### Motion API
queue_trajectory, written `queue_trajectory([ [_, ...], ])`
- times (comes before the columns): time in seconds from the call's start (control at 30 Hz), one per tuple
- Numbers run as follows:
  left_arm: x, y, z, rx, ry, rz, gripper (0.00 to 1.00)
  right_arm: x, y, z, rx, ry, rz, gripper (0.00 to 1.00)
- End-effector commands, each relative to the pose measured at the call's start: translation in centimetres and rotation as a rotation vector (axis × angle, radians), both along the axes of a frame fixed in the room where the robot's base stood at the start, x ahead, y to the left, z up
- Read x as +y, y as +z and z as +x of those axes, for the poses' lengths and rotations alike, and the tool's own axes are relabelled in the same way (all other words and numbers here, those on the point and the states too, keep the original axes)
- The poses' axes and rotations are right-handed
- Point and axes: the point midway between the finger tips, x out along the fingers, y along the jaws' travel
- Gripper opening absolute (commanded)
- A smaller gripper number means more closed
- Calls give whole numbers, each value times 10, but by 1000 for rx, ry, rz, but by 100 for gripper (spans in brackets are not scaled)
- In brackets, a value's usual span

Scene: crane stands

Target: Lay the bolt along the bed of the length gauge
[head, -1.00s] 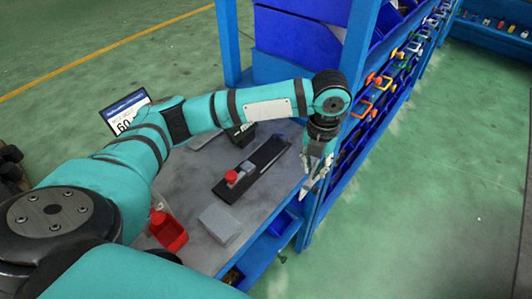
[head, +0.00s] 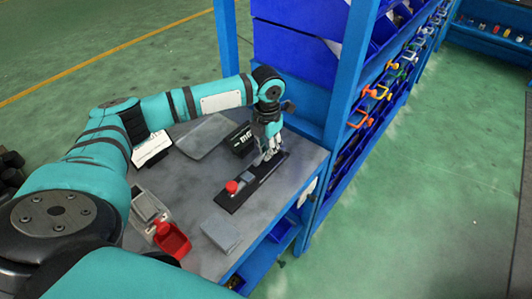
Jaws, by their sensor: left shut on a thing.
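The length gauge (head: 238,199) is a long black bar lying diagonally on the grey bench, with a red knob (head: 231,187) near its front end. My left gripper (head: 266,160) points down over the far part of the gauge bed. It is shut on the bolt, which is too small and too covered by the fingers to make out clearly. I cannot tell whether the bolt touches the bed. My right gripper is not in view.
A black readout box (head: 239,139) stands close behind the gauge, left of my gripper. A blue rack post (head: 345,90) rises at the right.

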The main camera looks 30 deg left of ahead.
Motion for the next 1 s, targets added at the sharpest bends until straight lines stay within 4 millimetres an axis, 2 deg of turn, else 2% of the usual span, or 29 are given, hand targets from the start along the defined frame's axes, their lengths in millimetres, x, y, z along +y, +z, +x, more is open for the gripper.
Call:
queue_trajectory([
  [0.07, 3, -2, 0, 1, 1, 0, 0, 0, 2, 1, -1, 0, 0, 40],
  [0.33, 3, -34, 0, 1, 0, 1, 0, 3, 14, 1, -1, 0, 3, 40],
  [0.7, 3, -39, 0, 1, 0, 0, 0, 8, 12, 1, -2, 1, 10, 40],
  [0.73, 3, -39, 0, 1, 0, 0, 12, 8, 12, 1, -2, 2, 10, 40],
  [0.9, 3, -39, 0, 0, 0, 1, 34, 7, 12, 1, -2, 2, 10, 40],
  [1.0, 3, -39, 0, 0, 0, 1, 34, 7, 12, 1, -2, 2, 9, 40],
])
